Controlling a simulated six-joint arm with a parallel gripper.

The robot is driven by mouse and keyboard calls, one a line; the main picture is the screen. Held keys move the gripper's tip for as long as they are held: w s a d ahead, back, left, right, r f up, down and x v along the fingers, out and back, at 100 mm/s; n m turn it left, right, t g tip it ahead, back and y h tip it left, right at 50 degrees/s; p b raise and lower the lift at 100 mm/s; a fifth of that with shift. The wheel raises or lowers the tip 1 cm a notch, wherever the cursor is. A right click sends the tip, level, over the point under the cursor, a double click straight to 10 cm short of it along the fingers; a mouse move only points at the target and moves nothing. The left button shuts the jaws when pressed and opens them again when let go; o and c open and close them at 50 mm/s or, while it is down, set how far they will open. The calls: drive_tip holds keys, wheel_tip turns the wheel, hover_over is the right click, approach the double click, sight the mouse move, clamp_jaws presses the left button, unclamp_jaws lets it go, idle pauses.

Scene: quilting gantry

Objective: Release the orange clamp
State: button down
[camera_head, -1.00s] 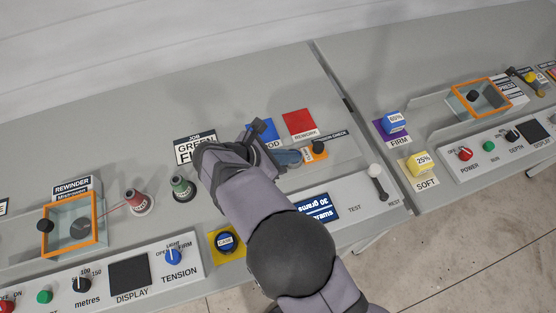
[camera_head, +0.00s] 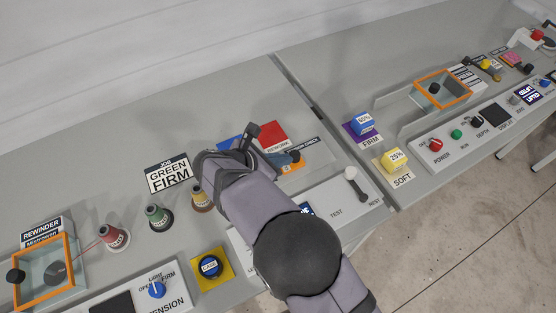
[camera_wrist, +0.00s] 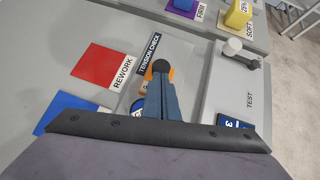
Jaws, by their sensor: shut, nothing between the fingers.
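An orange piece (camera_head: 291,168) with a black knob (camera_head: 295,155) sits on the tension check station, beside its label. I take it for the orange clamp. In the wrist view its orange edge (camera_wrist: 172,74) shows behind my fingers and the black knob (camera_wrist: 160,66) is just past their tips. My gripper (camera_head: 284,159) is shut, with blue-grey fingers reaching toward the knob. The fingers also show in the wrist view (camera_wrist: 160,84). I cannot tell if the tips touch the knob. Much of the orange piece is hidden under my fingers.
A red rework pad (camera_head: 270,136) and a blue pad (camera_head: 231,143) lie behind. A white-knobbed test lever (camera_head: 352,177) stands to the right. Green (camera_head: 157,218), yellow (camera_head: 201,197) and red (camera_head: 114,237) cones stand left. The bench behind is clear.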

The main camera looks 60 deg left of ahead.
sight(296, 158)
drive_tip(key=w, duration=0.4)
drive_tip(key=shift+s+d, duration=0.15)
drive_tip(key=shift+s, duration=0.4)
drive_tip(key=s, duration=0.4)
drive_tip(key=shift+d+r, duration=0.35)
drive_tip(key=b+v, duration=0.1)
drive_tip(key=v, duration=0.7)
drive_tip(key=shift+s+r, duration=0.2)
drive_tip(key=shift+r, duration=0.2)
drive_tip(key=shift+w+d, duration=0.1)
